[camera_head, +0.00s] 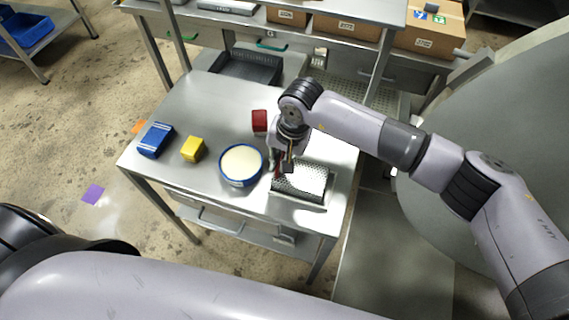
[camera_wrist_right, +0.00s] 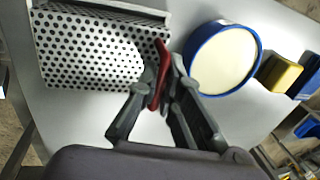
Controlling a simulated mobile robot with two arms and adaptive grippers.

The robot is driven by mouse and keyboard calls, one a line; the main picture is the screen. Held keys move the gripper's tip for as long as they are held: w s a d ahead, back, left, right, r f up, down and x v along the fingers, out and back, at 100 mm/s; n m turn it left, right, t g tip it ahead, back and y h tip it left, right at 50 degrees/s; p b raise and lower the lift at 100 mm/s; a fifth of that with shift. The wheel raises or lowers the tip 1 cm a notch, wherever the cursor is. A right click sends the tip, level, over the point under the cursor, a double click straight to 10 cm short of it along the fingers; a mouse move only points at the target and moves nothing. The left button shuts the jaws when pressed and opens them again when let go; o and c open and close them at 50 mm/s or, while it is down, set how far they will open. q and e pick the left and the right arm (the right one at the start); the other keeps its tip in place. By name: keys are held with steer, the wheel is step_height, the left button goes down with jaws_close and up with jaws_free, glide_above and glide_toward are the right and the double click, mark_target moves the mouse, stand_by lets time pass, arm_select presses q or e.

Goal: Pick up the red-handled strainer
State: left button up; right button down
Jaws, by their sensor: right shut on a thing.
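The strainer's red handle (camera_wrist_right: 162,72) is between the fingers of my right gripper (camera_wrist_right: 158,100) in the wrist view. The gripper is shut on it. In the head view my right gripper (camera_head: 284,166) is low over the right part of the steel table, and the handle is mostly hidden by the fingers. A perforated metal body (camera_head: 300,181) lies right beside the gripper; it also shows at the upper left of the wrist view (camera_wrist_right: 88,48). I cannot tell whether the handle is joined to it. My left gripper is out of view.
On the steel table (camera_head: 205,107), a blue-rimmed round tub (camera_head: 240,166) is close left of the gripper. A yellow block (camera_head: 193,149) and a blue box (camera_head: 155,140) are farther left. A red block (camera_head: 260,121) stands behind the gripper. The table's back left is clear.

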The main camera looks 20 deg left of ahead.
step_height(320, 180, up, 19)
steer(key=b, duration=0.4)
steer(key=shift+r+b, duration=0.15)
steer(key=shift+b, duration=0.25)
steer(key=shift+r, duration=0.1)
steer(key=shift+r+p, duration=0.7)
steer(key=shift+r, duration=0.95)
